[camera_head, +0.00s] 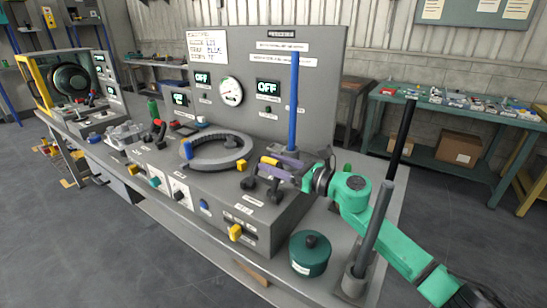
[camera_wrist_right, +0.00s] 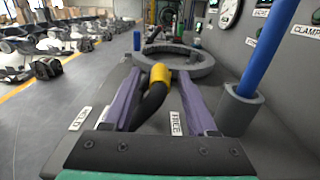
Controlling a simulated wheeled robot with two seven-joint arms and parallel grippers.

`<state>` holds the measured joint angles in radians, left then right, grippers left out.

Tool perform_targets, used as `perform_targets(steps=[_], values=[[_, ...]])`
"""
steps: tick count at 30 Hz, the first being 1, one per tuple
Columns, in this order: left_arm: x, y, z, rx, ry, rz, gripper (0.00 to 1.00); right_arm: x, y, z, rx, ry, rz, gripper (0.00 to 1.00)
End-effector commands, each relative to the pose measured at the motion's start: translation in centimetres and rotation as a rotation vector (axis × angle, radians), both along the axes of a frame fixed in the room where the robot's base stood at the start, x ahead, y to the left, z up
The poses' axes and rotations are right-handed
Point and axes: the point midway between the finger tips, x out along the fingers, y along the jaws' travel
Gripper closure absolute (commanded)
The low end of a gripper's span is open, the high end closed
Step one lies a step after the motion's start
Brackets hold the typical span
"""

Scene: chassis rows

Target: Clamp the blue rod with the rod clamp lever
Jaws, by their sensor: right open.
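The blue rod (camera_head: 294,100) stands upright on the grey test bench. In the right wrist view, the blue rod (camera_wrist_right: 268,45) sits in a grey collar (camera_wrist_right: 239,108) to the right of my fingers. The rod clamp lever, black with a yellow tip (camera_wrist_right: 160,75), stands between my purple right fingers, close to a FREE label (camera_wrist_right: 177,123). My right gripper (camera_head: 270,165) is open around the lever, with a finger on each side. I cannot tell whether either finger touches it. The lever's base is partly hidden. My left gripper is out of view.
A grey ring (camera_head: 217,152) lies on the bench left of my right gripper. A tall panel (camera_head: 260,70) with gauges rises behind. A green lidded pot (camera_head: 310,254) and a grey post (camera_head: 374,230) stand near my right arm.

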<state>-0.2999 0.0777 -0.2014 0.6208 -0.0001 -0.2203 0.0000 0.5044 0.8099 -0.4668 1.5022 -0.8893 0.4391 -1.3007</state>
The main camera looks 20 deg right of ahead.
Motion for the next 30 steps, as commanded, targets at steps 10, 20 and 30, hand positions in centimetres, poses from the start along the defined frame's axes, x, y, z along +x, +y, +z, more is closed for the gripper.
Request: perform_targets(steps=[10, 20, 30], values=[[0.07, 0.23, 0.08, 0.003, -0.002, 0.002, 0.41, 0.27, 0.27, -0.07, 0.000, 0.000, 0.000, 0.69], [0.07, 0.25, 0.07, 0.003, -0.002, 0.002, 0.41, 0.29, 0.17, -0.04, -0.001, -0.001, -0.001, 1.00], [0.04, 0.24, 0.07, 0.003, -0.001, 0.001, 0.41, 0.30, 0.12, 0.00, -0.001, -0.002, -0.002, 1.00]])
